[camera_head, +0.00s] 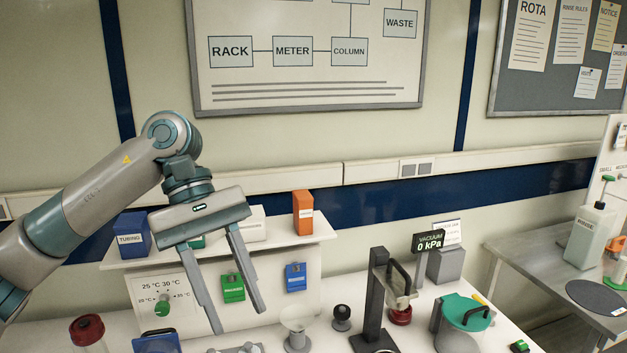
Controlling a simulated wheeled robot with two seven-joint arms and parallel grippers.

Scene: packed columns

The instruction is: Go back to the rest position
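My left gripper (237,320) hangs above the bench from the arm that comes in from the left. Its two long grey fingers point down and stand wide apart. I see nothing held between them. Behind the gap, a green box (233,288) hangs on the front of the white shelf unit, apart from the fingers. My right gripper and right arm are not in this view.
Below stand a red-capped jar (87,330), a clear funnel (297,328), a black stand (373,310) and a green-lidded pot (464,312). A blue box (132,236) and an orange box (303,213) sit on the shelf. A metal side table (530,258) is at right.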

